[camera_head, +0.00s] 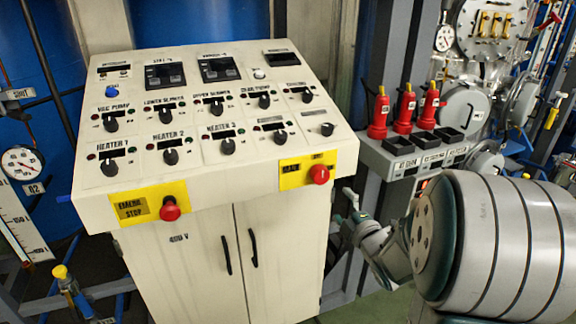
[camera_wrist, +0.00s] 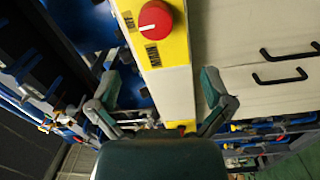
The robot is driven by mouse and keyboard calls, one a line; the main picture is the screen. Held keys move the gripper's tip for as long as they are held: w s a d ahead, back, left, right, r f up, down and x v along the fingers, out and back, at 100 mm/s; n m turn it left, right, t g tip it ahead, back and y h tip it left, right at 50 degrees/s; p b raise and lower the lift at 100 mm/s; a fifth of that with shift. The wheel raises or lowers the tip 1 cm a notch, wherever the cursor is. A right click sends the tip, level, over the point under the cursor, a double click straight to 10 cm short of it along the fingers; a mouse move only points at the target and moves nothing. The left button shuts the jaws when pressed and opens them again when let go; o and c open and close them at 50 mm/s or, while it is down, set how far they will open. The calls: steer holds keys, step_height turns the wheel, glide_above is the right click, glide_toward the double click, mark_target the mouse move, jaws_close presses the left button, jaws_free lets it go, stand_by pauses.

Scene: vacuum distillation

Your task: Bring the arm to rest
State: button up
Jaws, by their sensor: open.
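My arm comes in from the right in the head view, its large grey banded link at the lower right. My gripper (camera_head: 352,212) is small there, just right of the cabinet's upper right edge. In the wrist view my gripper (camera_wrist: 162,82) has its two fingers spread wide with nothing between them. Beyond the fingers is the red main switch knob (camera_wrist: 155,20) on its yellow plate. The same knob (camera_head: 319,174) is on the front right of the control panel (camera_head: 240,185) in the head view. The gripper looks apart from it.
The cabinet (camera_head: 190,265) has two dark door handles (camera_head: 227,255). A red emergency stop (camera_head: 169,209) is at the panel's front left. Pipes, gauges and a metal vessel are behind my arm.

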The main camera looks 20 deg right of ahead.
steer(key=s+a+r+m+g, duration=0.1)
steer(key=s+a+m+g, duration=0.5)
steer(key=s, duration=0.5)
steer(key=s+a+r+m+g, duration=0.1)
steer(key=s+a+m+g, duration=0.5)
steer(key=s+a+m, duration=0.4)
steer(key=shift+s+a+r+g+h, duration=0.3)
steer(key=shift+s+a+g, duration=0.1)
steer(key=shift+s+a, duration=0.25)
